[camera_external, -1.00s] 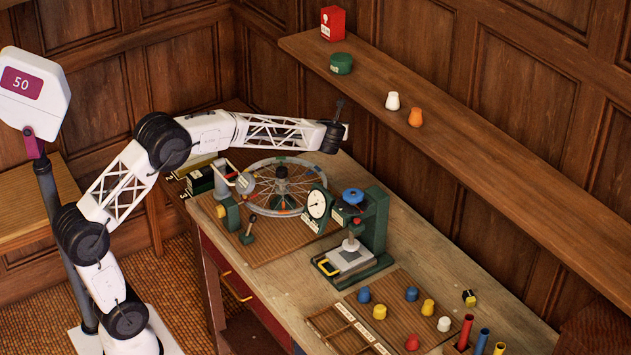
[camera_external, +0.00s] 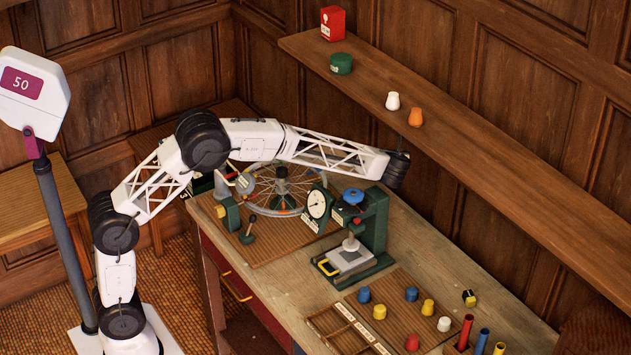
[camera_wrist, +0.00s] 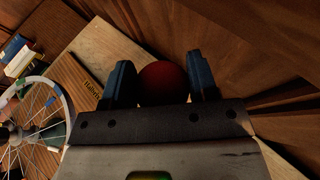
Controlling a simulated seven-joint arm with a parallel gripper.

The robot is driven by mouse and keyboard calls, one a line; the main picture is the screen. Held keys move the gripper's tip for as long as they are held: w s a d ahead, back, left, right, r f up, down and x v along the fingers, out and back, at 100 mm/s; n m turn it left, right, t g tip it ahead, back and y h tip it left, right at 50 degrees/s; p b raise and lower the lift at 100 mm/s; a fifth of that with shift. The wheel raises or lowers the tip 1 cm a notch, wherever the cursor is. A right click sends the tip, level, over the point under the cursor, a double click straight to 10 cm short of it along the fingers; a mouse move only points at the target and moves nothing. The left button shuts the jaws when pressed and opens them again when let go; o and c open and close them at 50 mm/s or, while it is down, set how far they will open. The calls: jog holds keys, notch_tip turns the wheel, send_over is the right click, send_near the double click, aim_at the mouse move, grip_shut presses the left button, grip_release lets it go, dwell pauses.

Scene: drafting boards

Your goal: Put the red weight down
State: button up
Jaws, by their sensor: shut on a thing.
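A dark red, rounded weight (camera_wrist: 163,83) sits between the two blue fingers of my gripper (camera_wrist: 160,72) in the wrist view. The fingers are shut on it, one on each side. In the external view my arm's end (camera_external: 398,168) is above the back edge of the bench, beyond the green press; the fingers and the held weight are hidden there. Another red knob-shaped piece (camera_external: 412,342) stands on the slatted mat (camera_external: 394,290) at the bench's front right.
A green press (camera_external: 373,230) with a dial and a spoked wheel (camera_external: 283,187) stand on the bench; the wheel also shows in the wrist view (camera_wrist: 30,112). Blue, yellow and white pieces share the mat. A wall shelf (camera_external: 480,115) holds a red box, green tin and two shakers.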

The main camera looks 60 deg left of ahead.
jog(key=d+f, duration=0.3)
jog(key=d, duration=0.9)
send_over(425, 261)
notch_tip(425, 261, down, 8)
jog(key=shift+r, duration=0.15)
jog(key=shift+f, duration=3.15)
jog(key=shift+f, duration=1.85)
jog(key=shift+f, duration=0.15)
